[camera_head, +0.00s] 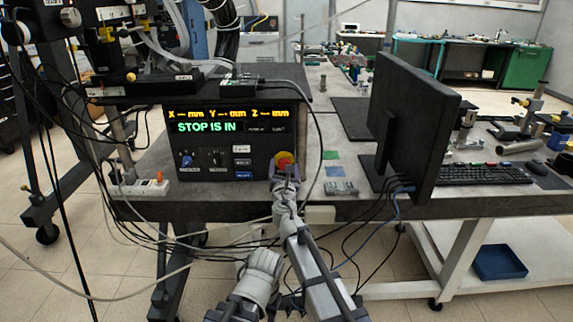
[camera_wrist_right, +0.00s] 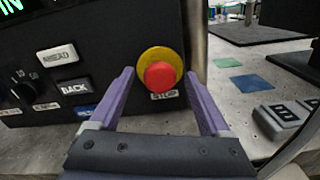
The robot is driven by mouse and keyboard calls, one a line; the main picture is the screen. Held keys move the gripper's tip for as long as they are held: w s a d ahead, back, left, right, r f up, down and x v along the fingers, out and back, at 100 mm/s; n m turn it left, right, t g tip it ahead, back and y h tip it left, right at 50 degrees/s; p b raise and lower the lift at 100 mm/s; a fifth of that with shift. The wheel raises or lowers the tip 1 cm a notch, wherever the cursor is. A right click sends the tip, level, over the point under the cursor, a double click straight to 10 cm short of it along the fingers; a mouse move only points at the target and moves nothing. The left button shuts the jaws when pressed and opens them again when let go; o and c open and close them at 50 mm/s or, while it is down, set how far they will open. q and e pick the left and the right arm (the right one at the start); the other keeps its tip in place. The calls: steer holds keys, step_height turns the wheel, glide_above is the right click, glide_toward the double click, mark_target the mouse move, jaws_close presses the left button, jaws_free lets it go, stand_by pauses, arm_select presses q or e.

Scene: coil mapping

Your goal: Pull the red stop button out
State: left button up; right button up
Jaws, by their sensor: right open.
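The red stop button (camera_wrist_right: 159,76) sits on a yellow round base (camera_wrist_right: 160,58) on the black front panel, above a "STOP" label. In the head view the red button (camera_head: 284,158) shows just above my right gripper (camera_head: 285,171). The panel's display (camera_head: 229,121) reads "STOP IS IN". In the wrist view my right gripper (camera_wrist_right: 162,84) is open, its two purple fingers on either side of the button with gaps between. Whether either finger touches the button or panel cannot be told.
"AHEAD" (camera_wrist_right: 57,54) and "BACK" (camera_wrist_right: 74,87) keys and a black knob (camera_wrist_right: 24,90) lie left of the button. A monitor (camera_head: 415,125) and keyboard (camera_head: 473,174) stand to the right. Cables hang below the table's front edge.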

steer(key=shift+w, duration=0.85)
steer(key=shift+c, duration=0.2)
jaws_close()
stand_by(0.5)
